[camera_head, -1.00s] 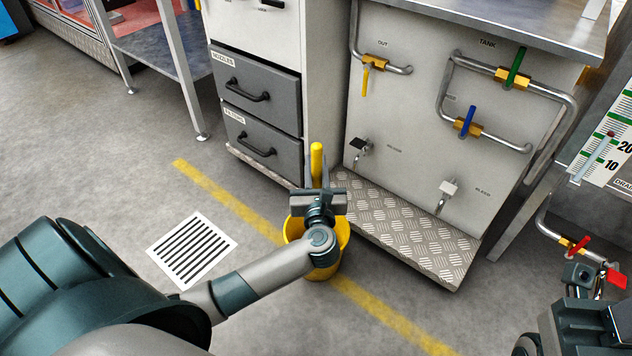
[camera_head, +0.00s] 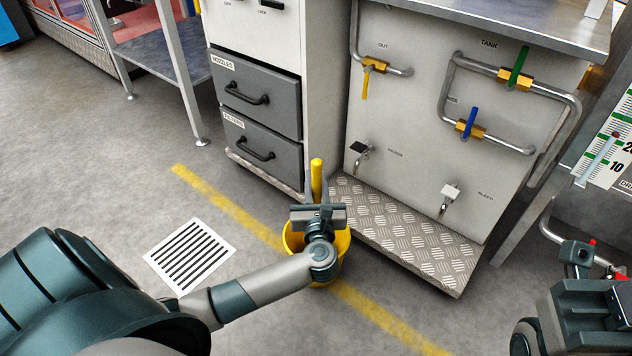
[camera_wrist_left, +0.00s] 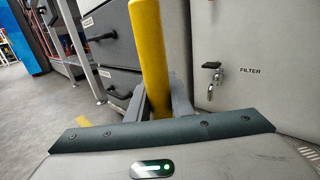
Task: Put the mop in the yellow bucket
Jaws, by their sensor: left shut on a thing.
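The mop shows as a yellow handle (camera_head: 317,176), standing close to upright; it also shows in the left wrist view (camera_wrist_left: 148,50). My left gripper (camera_head: 318,192) is shut on the handle, and in the left wrist view its fingers (camera_wrist_left: 158,105) stand on both sides of it. The yellow bucket (camera_head: 343,247) stands on the floor directly under and behind this gripper. The mop head is hidden by my gripper and the bucket, so I cannot tell how deep it sits. My right gripper (camera_head: 580,255) is at the right edge, its jaws unclear.
A drawer cabinet (camera_head: 255,115) and a pipe panel (camera_head: 400,110) with a chequered step (camera_head: 410,235) stand just behind the bucket. A striped floor grate (camera_head: 190,255) lies to the left. A yellow line (camera_head: 225,203) crosses the floor. Open floor lies to the left.

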